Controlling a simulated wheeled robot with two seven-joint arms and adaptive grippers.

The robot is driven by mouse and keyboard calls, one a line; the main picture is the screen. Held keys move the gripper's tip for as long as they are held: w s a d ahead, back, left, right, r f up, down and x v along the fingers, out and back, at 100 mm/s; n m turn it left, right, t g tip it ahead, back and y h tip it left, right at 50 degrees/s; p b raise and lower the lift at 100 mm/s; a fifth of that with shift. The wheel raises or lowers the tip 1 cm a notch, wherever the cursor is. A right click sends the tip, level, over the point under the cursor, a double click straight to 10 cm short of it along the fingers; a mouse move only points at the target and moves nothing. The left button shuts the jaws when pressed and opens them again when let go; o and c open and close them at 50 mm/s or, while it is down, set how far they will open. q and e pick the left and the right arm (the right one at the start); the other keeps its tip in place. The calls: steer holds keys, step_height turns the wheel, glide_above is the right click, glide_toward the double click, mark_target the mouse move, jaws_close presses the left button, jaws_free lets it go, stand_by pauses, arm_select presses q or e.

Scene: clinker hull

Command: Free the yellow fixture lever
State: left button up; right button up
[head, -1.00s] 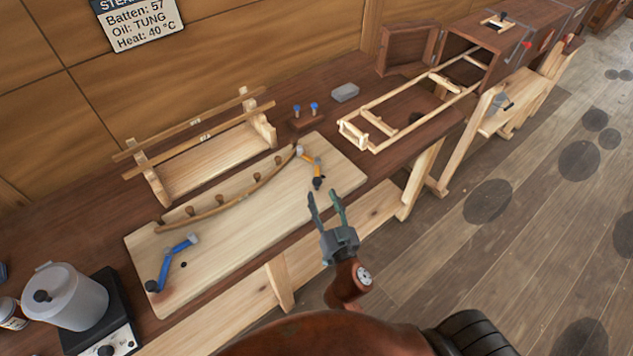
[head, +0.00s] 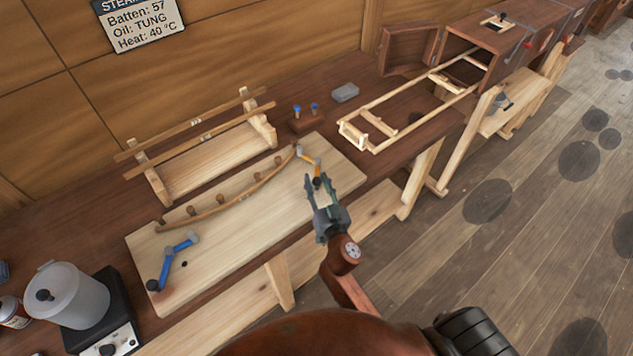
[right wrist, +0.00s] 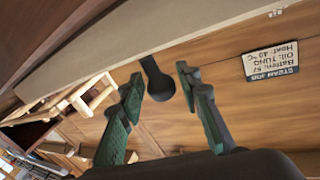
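The yellow fixture lever (head: 311,161) is at the right end of the pale form board (head: 240,235); its grey head touches or nearly touches the bent batten (head: 240,197). Its black knob (right wrist: 158,84) shows between my right fingers in the right wrist view. My right gripper (head: 322,183) is open around or just short of the knob, with a gap at both sides. In the head view the fingers partly hide the knob. A blue lever (head: 172,265) sits at the board's left end, swung clear of the batten. My left gripper is out of view.
Several wooden pegs (head: 191,210) stand along the batten. A batten rack (head: 210,165) stands behind the board. A pot (head: 65,295) on a black heater is at the lower left. A wooden ladder-like frame (head: 400,112) lies at the right. The board's front area is clear.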

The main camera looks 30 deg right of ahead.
jaws_close()
stand_by(0.4)
